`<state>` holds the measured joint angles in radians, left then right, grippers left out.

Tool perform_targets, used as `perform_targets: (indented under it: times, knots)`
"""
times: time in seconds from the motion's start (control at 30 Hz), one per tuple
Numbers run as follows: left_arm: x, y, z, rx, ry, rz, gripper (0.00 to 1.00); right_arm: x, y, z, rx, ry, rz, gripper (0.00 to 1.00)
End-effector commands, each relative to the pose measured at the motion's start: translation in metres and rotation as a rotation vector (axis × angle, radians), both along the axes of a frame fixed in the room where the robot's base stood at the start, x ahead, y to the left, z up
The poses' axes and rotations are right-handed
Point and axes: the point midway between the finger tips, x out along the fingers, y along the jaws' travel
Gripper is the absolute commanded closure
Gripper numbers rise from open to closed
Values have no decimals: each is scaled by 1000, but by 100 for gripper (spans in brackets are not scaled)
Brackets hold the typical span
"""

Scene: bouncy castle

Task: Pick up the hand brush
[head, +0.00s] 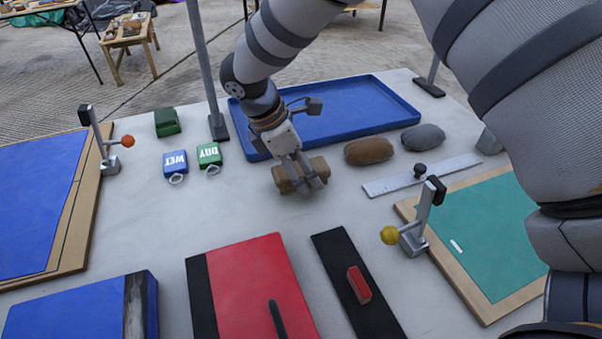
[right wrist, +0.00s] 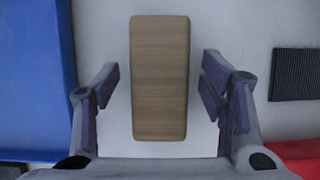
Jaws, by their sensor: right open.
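The hand brush (head: 284,184) shows as a light wooden block on the grey table, just in front of the blue tray. My right gripper (head: 301,176) is over it and partly covers it in the head view. In the right wrist view the brush's wooden top (right wrist: 160,78) lies between the two spread fingers of my right gripper (right wrist: 160,92). There is a gap on each side, so the fingers do not touch it. Any bristles are hidden underneath. My left gripper is in neither view.
The blue tray (head: 345,118) lies behind the brush. Brown (head: 369,151) and grey (head: 423,137) rounded pads are to the right. Blue WET (head: 175,163) and green DRY (head: 209,155) tags lie left. A black strip (head: 345,270) holds a red block in front. Table around the brush is clear.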

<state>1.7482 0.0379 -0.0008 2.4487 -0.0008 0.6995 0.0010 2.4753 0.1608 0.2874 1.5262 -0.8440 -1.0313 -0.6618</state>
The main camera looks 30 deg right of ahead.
Motion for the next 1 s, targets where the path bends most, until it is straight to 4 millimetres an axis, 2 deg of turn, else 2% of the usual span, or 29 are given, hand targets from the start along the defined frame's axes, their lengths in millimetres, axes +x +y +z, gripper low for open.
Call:
perform_targets:
  times: [0.67, 0.9, 1.0]
  knots:
    - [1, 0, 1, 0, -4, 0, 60, 0, 0, -5, -1, 0, 0, 35]
    - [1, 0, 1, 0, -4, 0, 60, 0, 0, -5, 0, 0, 0, 89]
    - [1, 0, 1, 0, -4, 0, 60, 0, 0, -4, 0, 0, 0, 90]
